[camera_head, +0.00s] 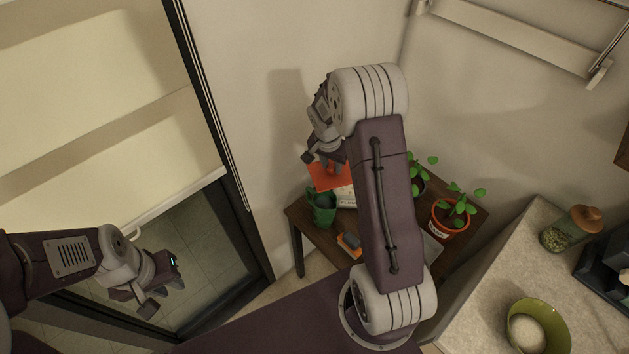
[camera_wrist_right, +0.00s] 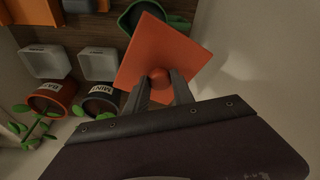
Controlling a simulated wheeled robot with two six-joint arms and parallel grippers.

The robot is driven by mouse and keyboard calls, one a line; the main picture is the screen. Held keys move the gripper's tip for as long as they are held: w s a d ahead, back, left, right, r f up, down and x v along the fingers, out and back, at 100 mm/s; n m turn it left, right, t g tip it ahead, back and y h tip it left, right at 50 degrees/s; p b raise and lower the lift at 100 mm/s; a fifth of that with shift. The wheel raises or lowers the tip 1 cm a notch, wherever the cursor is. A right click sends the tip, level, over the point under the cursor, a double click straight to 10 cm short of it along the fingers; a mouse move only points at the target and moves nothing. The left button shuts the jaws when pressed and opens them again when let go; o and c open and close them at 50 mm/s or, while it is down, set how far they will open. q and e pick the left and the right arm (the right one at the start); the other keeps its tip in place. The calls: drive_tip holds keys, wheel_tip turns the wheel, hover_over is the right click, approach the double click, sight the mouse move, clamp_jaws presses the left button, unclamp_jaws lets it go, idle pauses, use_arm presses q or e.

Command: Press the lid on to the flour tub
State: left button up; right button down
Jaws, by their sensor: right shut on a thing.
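The flat square orange-red lid (camera_head: 330,177) has a round knob. My right gripper (camera_head: 326,163) is shut on the knob and holds the lid above the small table. The right wrist view shows the lid (camera_wrist_right: 148,50) tilted in the picture, with the fingers (camera_wrist_right: 160,86) on either side of the knob. A pale thing with dark markings (camera_head: 346,196), probably the flour tub, shows partly beside the lid in the head view. The lid and arm hide the rest, so contact cannot be told. My left gripper (camera_head: 163,286) is open and empty at lower left, away from the table.
A dark green pot (camera_head: 321,206) stands close beside the pale thing. An orange and dark block (camera_head: 348,244) lies nearer the table edge. Potted plants, one in an orange pot (camera_head: 450,217), stand at the table's right. A counter with a green bowl (camera_head: 538,327) is further right.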

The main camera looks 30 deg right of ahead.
drive_tip(key=w+d+f+m+g, duration=0.1)
drive_tip(key=d+f+m, duration=0.35)
drive_tip(key=d, duration=0.45)
drive_tip(key=shift+h, duration=0.4)
wheel_tip(320, 180, down, 5)
drive_tip(key=b, duration=0.5)
drive_tip(key=shift+w+f, duration=0.1)
drive_tip(key=shift+f, duration=0.1)
drive_tip(key=shift+a+b, duration=0.15)
drive_tip(key=shift+b, duration=0.15)
drive_tip(key=shift+f+b, duration=0.15)
drive_tip(key=shift+b, duration=0.4)
idle(0.9)
idle(0.3)
drive_tip(key=c, duration=0.5)
unclamp_jaws()
